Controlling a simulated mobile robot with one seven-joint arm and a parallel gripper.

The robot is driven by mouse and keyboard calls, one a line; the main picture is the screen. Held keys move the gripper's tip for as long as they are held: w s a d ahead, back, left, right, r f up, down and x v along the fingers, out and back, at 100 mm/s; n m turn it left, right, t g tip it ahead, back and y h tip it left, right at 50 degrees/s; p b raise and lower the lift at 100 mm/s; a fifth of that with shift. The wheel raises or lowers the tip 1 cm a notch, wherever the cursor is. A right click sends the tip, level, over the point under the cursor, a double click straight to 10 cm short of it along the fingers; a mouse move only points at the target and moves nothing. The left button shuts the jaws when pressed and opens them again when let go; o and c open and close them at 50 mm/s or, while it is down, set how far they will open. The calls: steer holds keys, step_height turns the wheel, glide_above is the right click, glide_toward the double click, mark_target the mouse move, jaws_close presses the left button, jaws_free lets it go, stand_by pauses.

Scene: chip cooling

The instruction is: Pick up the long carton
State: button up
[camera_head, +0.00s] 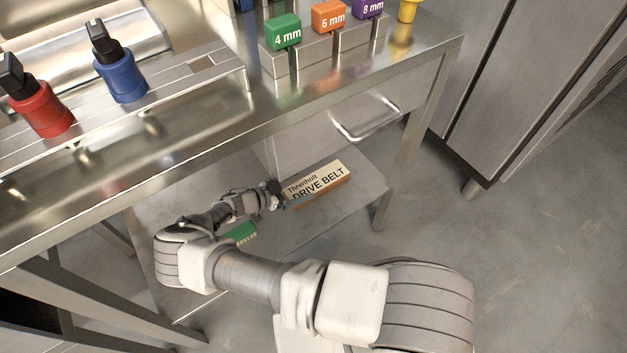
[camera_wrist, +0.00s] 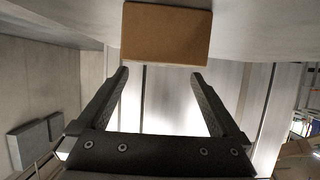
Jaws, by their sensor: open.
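The long carton (camera_head: 318,183) lies on the lower shelf of the steel bench, under the drawer. Its top is cream with "Threnholt DRIVE BELT" on it, and its side is brown. In the wrist view the brown end of the carton (camera_wrist: 166,33) shows at the top centre, beyond my fingertips. My gripper (camera_head: 277,194) is at the left end of the carton in the head view. In the wrist view my gripper (camera_wrist: 158,80) is open, with nothing between its two fingers. The head view does not show clearly whether a finger touches the carton.
A green item (camera_head: 240,234) lies on the lower shelf (camera_head: 350,205), partly hidden by my arm. The drawer handle (camera_head: 368,122) juts out above the carton. A bench leg (camera_head: 385,200) stands at right. Coloured blocks (camera_head: 283,33) and red (camera_head: 42,110) and blue (camera_head: 121,75) tools stand on top.

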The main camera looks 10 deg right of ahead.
mark_target(317, 180)
steer(key=b+x, duration=0.2)
steer(key=x, duration=0.5)
steer(key=shift+d+r, duration=0.1)
steer(key=shift+d, duration=0.15)
steer(key=shift+w, duration=0.1)
steer(key=c, duration=1.4)
steer(key=shift+c, duration=0.2)
steer(key=shift+r, duration=0.15)
